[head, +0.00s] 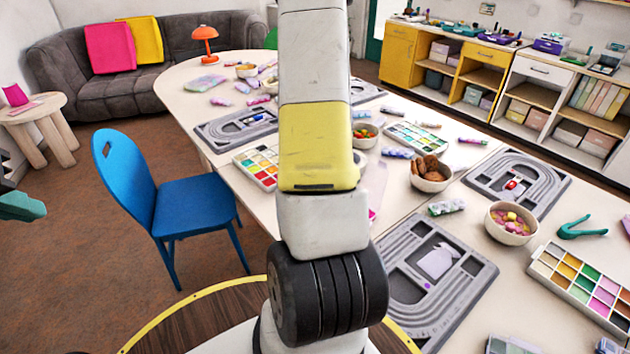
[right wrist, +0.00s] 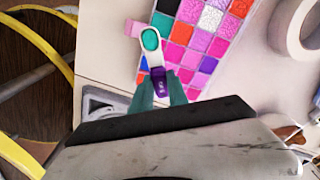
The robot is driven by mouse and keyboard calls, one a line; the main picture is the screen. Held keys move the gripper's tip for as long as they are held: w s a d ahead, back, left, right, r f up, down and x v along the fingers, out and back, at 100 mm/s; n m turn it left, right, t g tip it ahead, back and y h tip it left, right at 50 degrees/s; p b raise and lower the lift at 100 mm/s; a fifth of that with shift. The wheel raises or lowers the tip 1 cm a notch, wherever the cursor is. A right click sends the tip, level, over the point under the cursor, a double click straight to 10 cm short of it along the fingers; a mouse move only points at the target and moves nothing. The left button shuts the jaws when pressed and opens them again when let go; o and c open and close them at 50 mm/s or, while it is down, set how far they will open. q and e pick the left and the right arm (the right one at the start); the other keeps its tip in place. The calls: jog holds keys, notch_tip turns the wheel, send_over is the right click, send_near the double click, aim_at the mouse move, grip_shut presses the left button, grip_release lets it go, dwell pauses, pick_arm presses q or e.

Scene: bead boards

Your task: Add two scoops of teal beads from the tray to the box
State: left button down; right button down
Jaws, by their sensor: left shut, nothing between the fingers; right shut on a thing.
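In the right wrist view my right gripper (right wrist: 162,92) has teal fingers shut on the purple handle of a scoop (right wrist: 158,76). The scoop's white-rimmed bowl (right wrist: 150,40) looks teal inside, as if filled with teal beads; single beads are too small to tell. The bowl lies in front of a bead tray (right wrist: 200,45) with pink, orange, purple and white compartments. In the head view a bead tray (head: 585,290) lies at the right edge of the table. My left gripper (head: 22,206) is shut and empty at the far left, away from the table. I cannot make out the box for certain.
Grey bead boards (head: 425,275) lie on the table, with bowls (head: 510,222) and a teal tool (head: 580,228) nearby. A blue chair (head: 190,205) stands left of the table.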

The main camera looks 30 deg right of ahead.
jog(key=shift+s+d+f+m, duration=0.15)
jog(key=shift+s+d+m, duration=0.5)
jog(key=shift+m, duration=0.15)
jog(key=shift+w+a+f+g+h, duration=0.1)
jog(key=shift+w+f+g+h, duration=0.2)
jog(key=shift+f, duration=0.55)
jog(key=shift+w+a+f+g+h, duration=0.1)
jog(key=shift+w+f+g, duration=0.3)
jog(key=shift+f, duration=0.45)
jog(key=shift+w+a+r+g, duration=0.1)
jog(key=shift+w+a+g, duration=0.05)
jog(key=shift+w+g, duration=0.15)
jog(key=shift+w+a+r+g+h, duration=0.25)
jog(key=shift+r+g+h, duration=0.35)
jog(key=shift+g, duration=0.25)
jog(key=shift+w+a+r+g+h, duration=0.1)
jog(key=shift+w+r+g+h, duration=0.15)
jog(key=shift+r+g+h, duration=0.4)
jog(key=shift+f, duration=0.15)
jog(key=shift+w+a+r+g+h, duration=0.3)
jog(key=shift+w+g+h, duration=0.15)
jog(key=shift+g, duration=0.35)
jog(key=shift+w+a+r+g+h, duration=0.3)
jog(key=shift+g+h, duration=0.2)
jog(key=shift+g, duration=0.3)
jog(key=shift+w, duration=0.1)
